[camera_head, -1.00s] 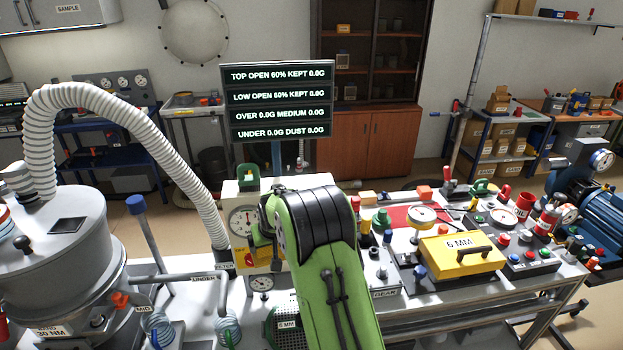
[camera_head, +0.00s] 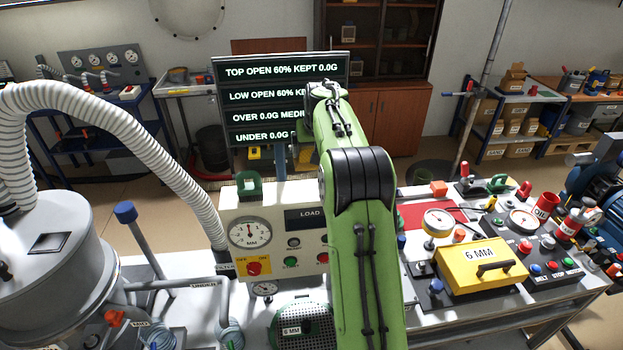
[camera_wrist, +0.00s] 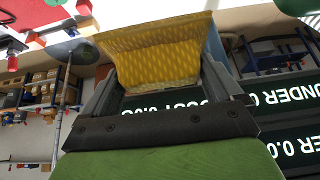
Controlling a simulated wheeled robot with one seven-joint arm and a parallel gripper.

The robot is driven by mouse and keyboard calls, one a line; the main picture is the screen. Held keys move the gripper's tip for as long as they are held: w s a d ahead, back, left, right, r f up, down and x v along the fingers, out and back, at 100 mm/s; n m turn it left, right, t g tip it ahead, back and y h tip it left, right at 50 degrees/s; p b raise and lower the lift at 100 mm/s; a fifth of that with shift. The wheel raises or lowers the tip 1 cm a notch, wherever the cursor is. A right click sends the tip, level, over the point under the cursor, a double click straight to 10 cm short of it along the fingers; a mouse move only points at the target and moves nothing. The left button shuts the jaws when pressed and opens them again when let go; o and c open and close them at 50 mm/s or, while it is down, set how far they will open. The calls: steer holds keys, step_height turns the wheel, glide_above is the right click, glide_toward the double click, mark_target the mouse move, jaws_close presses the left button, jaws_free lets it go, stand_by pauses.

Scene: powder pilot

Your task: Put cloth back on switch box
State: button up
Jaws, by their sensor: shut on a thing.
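A yellow patterned cloth (camera_wrist: 160,52) fills the space between the fingers of my gripper (camera_wrist: 160,82) in the wrist view. My gripper is shut on it, and the cloth spreads beyond the fingertips. In the head view my green arm hides most of the gripper; a small yellow patch (camera_head: 306,155) beside it may be the cloth. A white box (camera_head: 276,216) with a dial, a LOAD display, push buttons and a red switch on a yellow plate (camera_head: 253,267) stands on the bench, left of my arm. It looks most like the switch box. Its right edge is hidden.
A dark screen (camera_head: 240,72) stands behind the box, close to my raised arm. A green sieve (camera_head: 302,326) lies in front. A yellow 6 MM case (camera_head: 480,268) and a button panel (camera_head: 550,262) are right. A ribbed hose (camera_head: 165,160) and grey vessel (camera_head: 60,250) are left.

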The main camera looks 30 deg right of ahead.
steer(key=f, duration=0.9)
steer(key=shift+s+f, duration=0.2)
steer(key=shift+f, duration=0.15)
steer(key=o, duration=0.6)
steer(key=shift+f+b, duration=0.1)
steer(key=shift+b, duration=0.2)
steer(key=shift+o, duration=0.6)
steer(key=shift+r, duration=0.25)
steer(key=b+v, duration=0.1)
steer(key=v, duration=1.1)
